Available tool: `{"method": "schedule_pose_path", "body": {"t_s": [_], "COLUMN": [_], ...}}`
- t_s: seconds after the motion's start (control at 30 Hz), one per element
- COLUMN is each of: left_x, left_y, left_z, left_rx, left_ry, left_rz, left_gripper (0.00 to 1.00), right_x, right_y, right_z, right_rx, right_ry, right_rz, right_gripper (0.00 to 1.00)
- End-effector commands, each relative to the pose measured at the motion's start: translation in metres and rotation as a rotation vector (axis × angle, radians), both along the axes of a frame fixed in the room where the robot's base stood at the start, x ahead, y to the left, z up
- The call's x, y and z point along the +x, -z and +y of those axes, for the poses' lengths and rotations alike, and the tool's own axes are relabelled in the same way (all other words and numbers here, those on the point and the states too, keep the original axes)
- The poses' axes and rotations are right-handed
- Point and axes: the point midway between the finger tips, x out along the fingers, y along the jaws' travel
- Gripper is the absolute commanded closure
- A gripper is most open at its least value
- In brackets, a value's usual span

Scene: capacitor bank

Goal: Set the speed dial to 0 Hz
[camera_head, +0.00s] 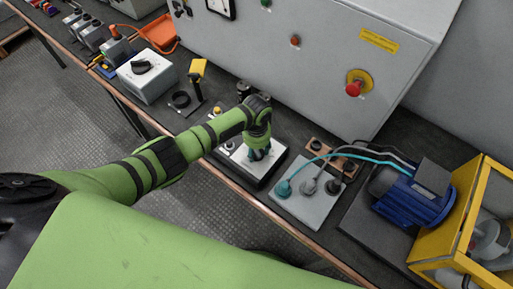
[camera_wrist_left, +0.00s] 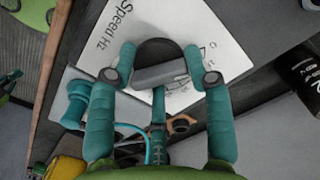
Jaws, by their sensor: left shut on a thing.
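The speed dial (camera_wrist_left: 158,48) is a dark round knob with a grey bar across it. It sits on a white panel marked "Speed Hz" (camera_wrist_left: 112,25) in the left wrist view. My left gripper (camera_wrist_left: 158,70) is shut on the dial, one teal finger on each side of it. In the head view the white panel (camera_head: 240,163) is on the bench, and my left gripper (camera_head: 256,153) reaches down onto it and hides the dial. Scale marks show beside the dial, but which one it points to I cannot tell. My right gripper is not in view.
A grey plate (camera_head: 306,205) with teal, grey and black plugs lies right of the panel. A blue motor (camera_head: 415,195) and a yellow frame (camera_head: 470,215) stand farther right. A grey cabinet with a red emergency button (camera_head: 354,89) rises behind. A white rotary-switch box (camera_head: 150,82) stands left.

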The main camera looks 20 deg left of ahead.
Motion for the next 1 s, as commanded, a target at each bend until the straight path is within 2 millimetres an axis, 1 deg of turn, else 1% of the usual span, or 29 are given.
{"method": "schedule_pose_path", "body": {"t_s": [0.03,0.3,0.33,0.37,0.4,0.67,0.77,0.87,1.0], "left_x": [-0.006,-0.006,-0.006,-0.006,-0.006,-0.003,-0.002,-0.001,-0.001], "left_y": [0.004,0.004,0.004,0.004,0.004,0.002,0.0,-0.007,-0.027], "left_z": [-0.002,-0.003,-0.003,-0.003,-0.003,-0.001,-0.001,-0.001,-0.001], "left_rx": [-0.004,-0.004,-0.004,-0.004,-0.004,-0.002,-0.002,-0.004,-0.004], "left_ry": [-0.003,-0.003,-0.002,-0.002,-0.002,-0.002,-0.001,0.0,0.0], "left_rz": [0.014,0.015,0.015,0.015,0.015,0.006,0.005,0.002,0.0], "left_gripper": [0.82,0.82,0.41,0.29,0.23,0.23,0.23,0.23,0.23], "right_x": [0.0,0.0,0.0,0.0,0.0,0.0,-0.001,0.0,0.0], "right_y": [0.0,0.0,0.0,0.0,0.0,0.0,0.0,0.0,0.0], "right_z": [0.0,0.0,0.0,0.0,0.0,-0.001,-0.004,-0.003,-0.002], "right_rx": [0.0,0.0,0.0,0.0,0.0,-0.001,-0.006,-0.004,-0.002], "right_ry": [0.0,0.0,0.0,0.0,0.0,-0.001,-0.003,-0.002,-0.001], "right_rz": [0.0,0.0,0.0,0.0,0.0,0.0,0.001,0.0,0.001], "right_gripper": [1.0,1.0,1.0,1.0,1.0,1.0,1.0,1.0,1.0]}}
